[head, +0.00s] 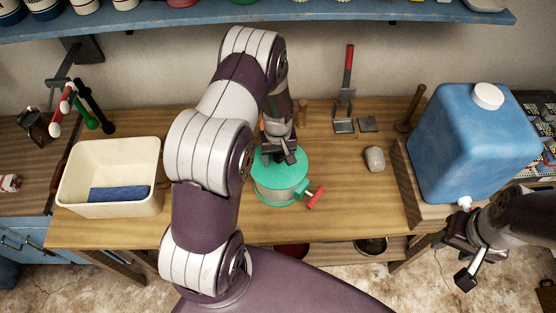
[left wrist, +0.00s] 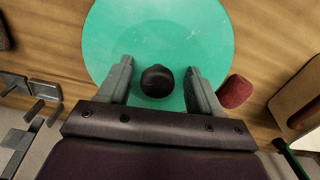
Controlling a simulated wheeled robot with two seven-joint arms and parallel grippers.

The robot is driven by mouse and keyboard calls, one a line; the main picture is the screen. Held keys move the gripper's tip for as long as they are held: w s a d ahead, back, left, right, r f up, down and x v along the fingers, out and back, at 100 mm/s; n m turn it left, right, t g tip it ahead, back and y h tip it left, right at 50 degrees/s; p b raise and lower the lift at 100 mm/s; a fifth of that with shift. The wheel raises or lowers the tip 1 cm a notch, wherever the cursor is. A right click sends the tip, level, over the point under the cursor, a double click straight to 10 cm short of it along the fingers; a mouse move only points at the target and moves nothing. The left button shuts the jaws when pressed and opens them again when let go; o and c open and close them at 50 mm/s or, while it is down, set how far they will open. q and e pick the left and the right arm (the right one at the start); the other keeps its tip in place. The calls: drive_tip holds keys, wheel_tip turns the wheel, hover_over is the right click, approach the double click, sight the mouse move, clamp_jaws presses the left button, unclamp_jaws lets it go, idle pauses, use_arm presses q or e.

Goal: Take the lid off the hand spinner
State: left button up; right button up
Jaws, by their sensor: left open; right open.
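The hand spinner (head: 276,195) stands on the wooden table, a round drum with a pale body and a red-handled crank (head: 316,198) at its right. Its green lid (head: 298,168) is on top; the lid fills much of the left wrist view (left wrist: 205,40). A black knob (left wrist: 157,81) sits at the lid's middle. My left gripper (head: 279,158) is over the lid, and in the left wrist view its open fingers (left wrist: 157,85) stand on either side of the knob, with gaps showing. My right gripper (head: 455,262) is open and empty in front of the table at the right.
A cream basin (head: 68,195) with a blue block (head: 119,193) stands at the left. A grey stone-like object (head: 374,159) lies right of the spinner. A blue water container (head: 465,140) stands at the right. A blue shelf (head: 330,12) runs above.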

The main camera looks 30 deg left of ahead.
use_arm(q)
drive_tip(key=shift+w+d, duration=0.1)
drive_tip(key=shift+w, duration=0.05)
drive_tip(key=c, duration=1.1)
drive_tip(key=shift+c, duration=0.2)
drive_tip(key=shift+r, duration=0.1)
